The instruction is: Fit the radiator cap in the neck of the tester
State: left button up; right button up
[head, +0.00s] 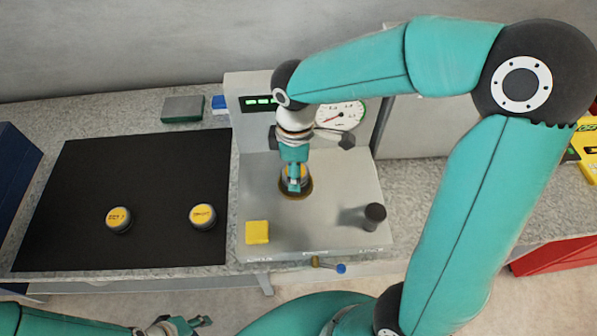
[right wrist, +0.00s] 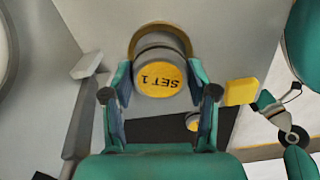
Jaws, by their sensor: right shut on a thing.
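My right gripper (head: 294,184) points down over the brass neck (head: 283,191) of the grey tester (head: 340,220). It is shut on a grey radiator cap with a yellow top. In the right wrist view, this cap (right wrist: 160,77) reads "SET 1" and sits between the two fingers (right wrist: 160,92). The brass ring of the neck (right wrist: 160,27) curves around the cap's far side. The cap is at the neck, but I cannot tell how deep it sits. My left gripper (head: 188,325) is empty and open, low at the front edge of the head view.
Two more yellow-topped caps (head: 118,219) (head: 203,216) stand on the black mat (head: 80,180). The tester carries a dial gauge (head: 341,114), a yellow block (head: 257,232) and a dark knob (head: 375,212). Grey (head: 183,109) and blue (head: 219,105) boxes lie behind.

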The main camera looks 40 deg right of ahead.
notch_tip(320, 180, down, 3)
jog(key=shift+r, duration=0.2)
jog(key=shift+f, duration=0.1)
jog(key=shift+s+a+f+b, duration=0.1)
jog(key=shift+s+f+b, duration=0.15)
jog(key=shift+f+b, duration=0.2)
jog(key=shift+s+f, duration=0.1)
jog(key=shift+c, duration=1.6)
jog(key=o, duration=1.1)
jog(key=shift+s, duration=0.1)
jog(key=shift+o, duration=0.6)
jog(key=shift+w+f, duration=0.25)
jog(key=shift+w, duration=0.05)
jog(key=shift+r, duration=0.15)
